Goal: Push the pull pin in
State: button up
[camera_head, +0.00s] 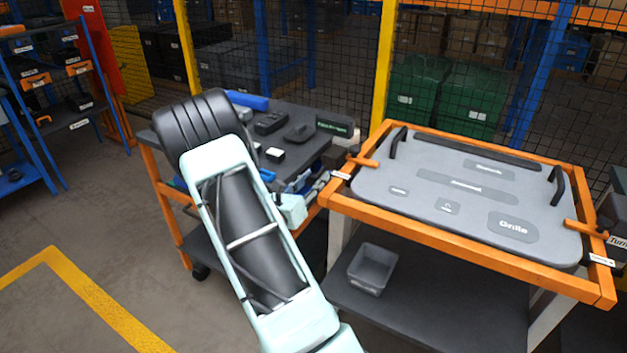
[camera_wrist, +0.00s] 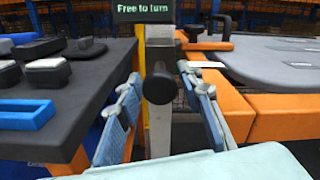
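The pull pin appears as a round black knob (camera_wrist: 158,85) on the grey post (camera_wrist: 161,130) in the middle of the wrist view. A dark sign reading "Free to turn" (camera_wrist: 143,11) is above it. My gripper (camera_wrist: 161,88) is open, with one pale blue finger to the left of the knob and one to the right. I see a gap on both sides, and no finger appears to touch the knob. In the head view my arm covers much of the area, and I cannot make out the knob or the fingers clearly there.
An orange-framed cart with a grey panel (camera_head: 450,205) labelled "Grille" stands on the right. A dark-topped cart (camera_head: 345,116) with small tools stands left of it. A grey bin (camera_head: 372,268) sits on the lower shelf. Floor at the left is clear.

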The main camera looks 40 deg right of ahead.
aim_at(317, 175)
jog(key=shift+c, duration=0.6)
grip_shut()
jog(key=x, duration=0.3)
jog(key=shift+w+d+b, duration=0.1)
jog(key=shift+d+b, duration=0.05)
jog(key=shift+b, duration=0.15)
jog(key=shift+c, duration=0.2)
grip_release()
jog(key=shift+r, duration=0.1)
jog(key=shift+o, duration=0.8)
jog(key=shift+d, duration=0.1)
